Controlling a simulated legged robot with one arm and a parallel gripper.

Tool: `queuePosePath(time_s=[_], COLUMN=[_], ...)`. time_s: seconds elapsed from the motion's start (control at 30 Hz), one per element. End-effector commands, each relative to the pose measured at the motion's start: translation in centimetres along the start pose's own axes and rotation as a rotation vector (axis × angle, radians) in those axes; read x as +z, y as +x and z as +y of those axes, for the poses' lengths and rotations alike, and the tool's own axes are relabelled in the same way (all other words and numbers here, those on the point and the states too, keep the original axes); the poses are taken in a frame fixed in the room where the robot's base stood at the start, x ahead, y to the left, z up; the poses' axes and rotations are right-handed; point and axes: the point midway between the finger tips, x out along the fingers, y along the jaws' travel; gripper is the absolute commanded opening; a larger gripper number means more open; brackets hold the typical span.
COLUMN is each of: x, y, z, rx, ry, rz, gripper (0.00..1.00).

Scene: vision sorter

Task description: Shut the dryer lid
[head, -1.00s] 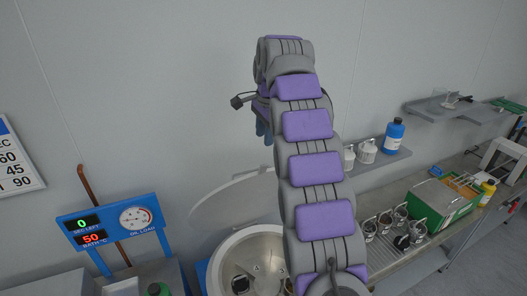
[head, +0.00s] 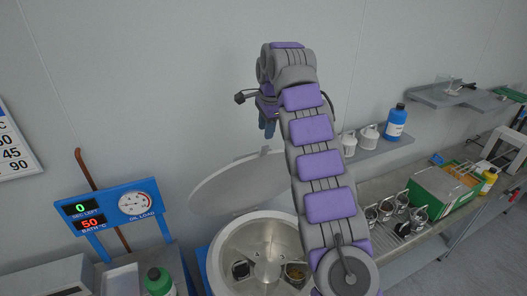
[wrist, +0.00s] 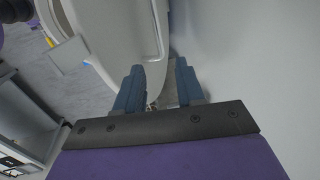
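The dryer (head: 222,262) is a round metal drum at the bottom centre of the head view, its bowl uncovered. Its pale grey lid (head: 225,186) stands raised and tilted back near the wall; my arm covers its right part. In the wrist view a large pale rounded panel, which looks like the lid (wrist: 115,40), has its edge by my fingertips. My gripper (wrist: 160,82) is open, its two blue fingers apart with a gap between them. In the head view my gripper (head: 267,128) points down above the lid. I cannot tell whether it touches the lid.
Inside the drum are small dark-topped cups (head: 240,270). A blue display panel (head: 110,212) stands to the left, with a green-capped bottle (head: 158,281) below it. To the right, a bench holds metal cups (head: 385,210) and a green box (head: 444,190). The wall is close behind.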

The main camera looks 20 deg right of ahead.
Motion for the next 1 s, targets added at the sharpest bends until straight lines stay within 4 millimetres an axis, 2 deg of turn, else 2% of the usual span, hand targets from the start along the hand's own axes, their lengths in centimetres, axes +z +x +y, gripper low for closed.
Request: queuePosePath(time_s=[0.33,0.5,0.7,0.97,1.0], x=[-0.1,-0.1,-0.1,0.0,0.0], y=[5.4,7.5,8.5,8.6,8.6], z=[0.2,0.0,0.0,0.0,0.0], rx=[0.007,0.002,0.0,-0.001,-0.001], ry=[0.002,0.0,0.001,0.0,0.0], rz=[0.0,0.0,0.001,0.001,0.001], gripper=[0.38,0.38,0.38,0.38,0.34])
